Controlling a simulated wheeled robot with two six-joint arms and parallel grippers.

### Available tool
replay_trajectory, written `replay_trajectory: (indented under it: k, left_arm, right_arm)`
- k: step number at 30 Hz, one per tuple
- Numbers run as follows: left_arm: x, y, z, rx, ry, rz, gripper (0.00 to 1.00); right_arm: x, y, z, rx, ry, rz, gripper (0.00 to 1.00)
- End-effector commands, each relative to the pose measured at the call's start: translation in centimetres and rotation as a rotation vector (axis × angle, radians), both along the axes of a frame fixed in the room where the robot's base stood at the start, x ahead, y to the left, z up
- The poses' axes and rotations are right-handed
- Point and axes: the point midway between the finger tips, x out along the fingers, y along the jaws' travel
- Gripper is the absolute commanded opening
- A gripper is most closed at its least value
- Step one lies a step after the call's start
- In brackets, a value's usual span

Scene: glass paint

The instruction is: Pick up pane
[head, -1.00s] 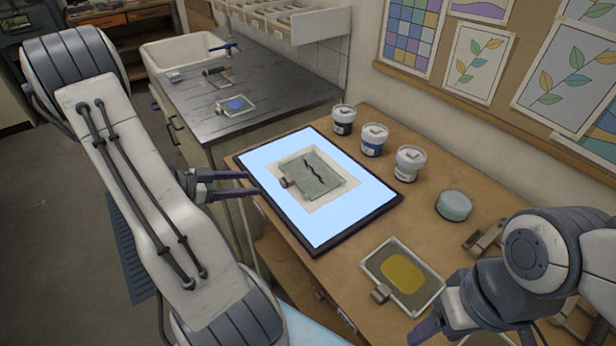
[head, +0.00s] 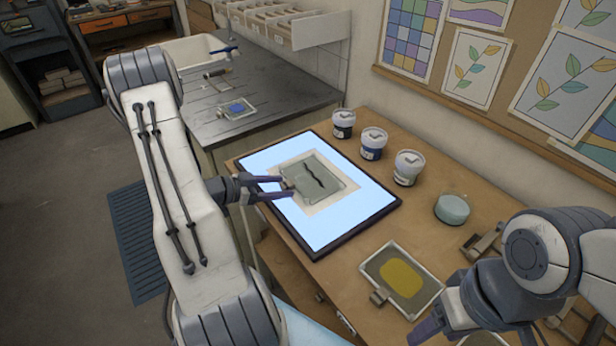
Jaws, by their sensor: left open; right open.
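A glass pane (head: 321,178) with a dark wavy line lies on a pale sheet (head: 342,197) on the lit light table (head: 320,231). A small tab (head: 289,184) sits at the pane's left edge. My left gripper (head: 289,187) is open, with its fingertips at that tab, one finger on the far side and one on the near side. I cannot tell whether they touch it. Another pane (head: 401,277) with a yellow patch lies on the wooden bench at the lower right. My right gripper (head: 424,334) is open, partly cut off at the bottom edge, left of its arm.
Several lidded jars, one of them (head: 373,143) blue-labelled, stand behind the light table. A round pale green pot (head: 452,208) is to their right. A pane with a blue patch (head: 237,109) lies on the metal counter (head: 262,121) at the back left, near the sink.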

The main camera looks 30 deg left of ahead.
Motion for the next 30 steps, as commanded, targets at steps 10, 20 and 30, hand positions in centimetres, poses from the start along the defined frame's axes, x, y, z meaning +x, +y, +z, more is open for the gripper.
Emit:
replay_trajectory:
  k: [10,20,30]
  left_arm:
    - [0.0,0.0,0.0,0.000,0.000,0.000,0.00]
    - [0.0,0.0,0.2,0.000,-0.001,0.000,0.00]
    - [0.0,0.1,3.7,0.004,-0.004,0.000,0.00]
  right_arm:
    - [0.0,0.0,0.0,0.000,0.000,0.000,0.61]
    - [0.0,0.0,0.0,0.000,0.000,0.000,0.61]
    - [0.0,0.0,-0.4,0.000,0.000,0.000,0.61]
